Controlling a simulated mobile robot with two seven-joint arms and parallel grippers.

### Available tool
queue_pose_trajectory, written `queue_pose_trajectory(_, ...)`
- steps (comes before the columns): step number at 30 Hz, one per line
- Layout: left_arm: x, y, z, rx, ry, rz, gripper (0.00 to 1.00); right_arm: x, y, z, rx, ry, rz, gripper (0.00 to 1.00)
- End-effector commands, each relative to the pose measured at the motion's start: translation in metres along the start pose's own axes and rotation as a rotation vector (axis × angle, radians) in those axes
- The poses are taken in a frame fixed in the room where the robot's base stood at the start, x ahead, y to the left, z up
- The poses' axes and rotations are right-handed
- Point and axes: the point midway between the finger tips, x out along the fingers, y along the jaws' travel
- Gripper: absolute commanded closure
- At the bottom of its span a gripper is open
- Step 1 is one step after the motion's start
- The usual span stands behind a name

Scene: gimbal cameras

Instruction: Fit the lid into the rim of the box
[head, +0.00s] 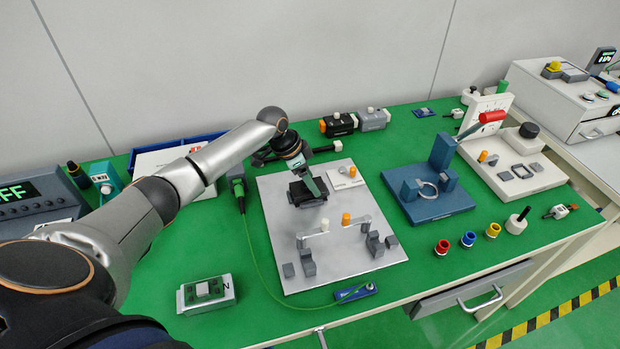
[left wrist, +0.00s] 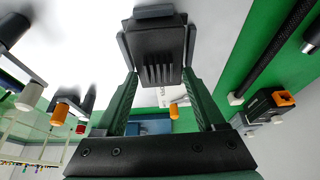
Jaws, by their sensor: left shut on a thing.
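My left gripper (head: 309,186) is over the upper left part of a light grey plate (head: 285,225). It is shut on a dark slotted piece, which looks like the lid (left wrist: 158,42), held between its green fingers in the left wrist view. In the head view the fingers and a dark block shape (head: 298,196) overlap, so I cannot tell the box from the lid there or whether they touch. In the left wrist view a dark grey edge (left wrist: 153,12) shows just beyond the lid. My right gripper is not in view.
The plate also carries grey blocks (head: 308,263), a light bar with pegs (head: 334,229) and a small white block (head: 345,178). A blue fixture (head: 435,200) stands to the right. A green cable (head: 252,245) runs along the plate's left side.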

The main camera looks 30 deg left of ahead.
Motion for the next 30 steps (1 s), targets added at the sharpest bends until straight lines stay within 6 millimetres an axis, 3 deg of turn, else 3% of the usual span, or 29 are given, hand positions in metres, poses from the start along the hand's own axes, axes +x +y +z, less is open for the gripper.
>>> queue_pose_trajectory(1,0.001,0.000,0.000,0.000,-0.001,0.000,0.25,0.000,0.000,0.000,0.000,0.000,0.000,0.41)
queue_pose_trajectory(8,0.001,0.001,0.001,0.001,-0.002,0.001,0.00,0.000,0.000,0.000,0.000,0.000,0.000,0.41)
queue_pose_trajectory(17,-0.003,0.000,0.001,0.001,-0.001,0.001,0.00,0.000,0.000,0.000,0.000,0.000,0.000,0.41)
queue_pose_trajectory(22,-0.026,0.000,0.001,0.002,-0.002,-0.001,0.00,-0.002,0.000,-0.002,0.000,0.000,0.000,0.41)
queue_pose_trajectory(30,-0.085,0.000,0.001,0.002,-0.001,-0.003,0.00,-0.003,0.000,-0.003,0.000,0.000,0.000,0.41)
